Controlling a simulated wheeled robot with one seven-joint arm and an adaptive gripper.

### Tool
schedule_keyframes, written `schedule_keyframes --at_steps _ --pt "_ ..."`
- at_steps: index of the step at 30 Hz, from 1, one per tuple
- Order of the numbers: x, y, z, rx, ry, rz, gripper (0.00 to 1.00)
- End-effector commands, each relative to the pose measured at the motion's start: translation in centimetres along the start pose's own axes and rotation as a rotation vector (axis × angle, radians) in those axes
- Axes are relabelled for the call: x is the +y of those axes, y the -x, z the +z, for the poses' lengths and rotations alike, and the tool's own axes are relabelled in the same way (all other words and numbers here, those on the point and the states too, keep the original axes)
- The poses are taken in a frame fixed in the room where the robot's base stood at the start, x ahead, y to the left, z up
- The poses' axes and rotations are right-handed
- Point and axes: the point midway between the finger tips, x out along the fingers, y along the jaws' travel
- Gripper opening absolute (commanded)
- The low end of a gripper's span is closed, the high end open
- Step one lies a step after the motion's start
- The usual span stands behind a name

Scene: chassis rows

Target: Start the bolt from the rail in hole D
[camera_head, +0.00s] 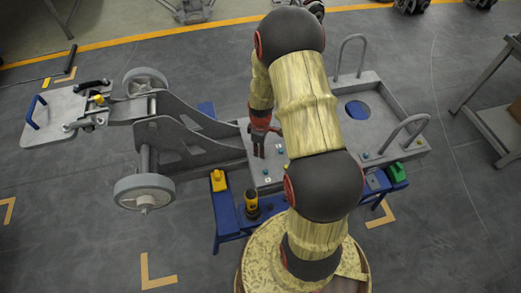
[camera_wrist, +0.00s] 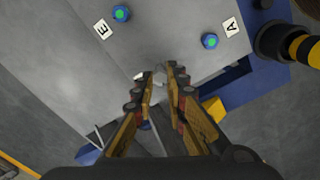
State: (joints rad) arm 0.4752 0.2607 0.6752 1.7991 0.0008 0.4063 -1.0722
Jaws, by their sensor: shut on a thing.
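My gripper (camera_head: 264,143) is low over the grey chassis plate (camera_head: 262,176), left of my arm in the head view. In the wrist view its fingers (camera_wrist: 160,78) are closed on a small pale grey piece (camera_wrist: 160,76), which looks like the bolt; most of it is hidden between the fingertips. Label E (camera_wrist: 103,28) and label A (camera_wrist: 231,27) lie on the plate ahead of the fingers. A blue-green round spot (camera_wrist: 121,13) is beside E and another (camera_wrist: 210,41) beside A. I cannot make out a label D or the rail.
A blue stand (camera_head: 226,216) supports the chassis. A yellow block (camera_head: 218,181) and a black-and-yellow cylinder (camera_head: 251,203) stand on it near the plate's edge. A grey side plate (camera_head: 190,125) and wheels (camera_head: 144,190) lie to the left. Handles (camera_head: 405,133) rise at right.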

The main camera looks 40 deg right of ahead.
Motion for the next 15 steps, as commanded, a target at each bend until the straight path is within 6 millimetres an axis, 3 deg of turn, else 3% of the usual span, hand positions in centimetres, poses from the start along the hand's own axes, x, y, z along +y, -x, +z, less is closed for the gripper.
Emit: schedule_keyframes --at_steps 15 --pt "0.00 -0.45 0.00 0.000 0.000 0.000 0.00"
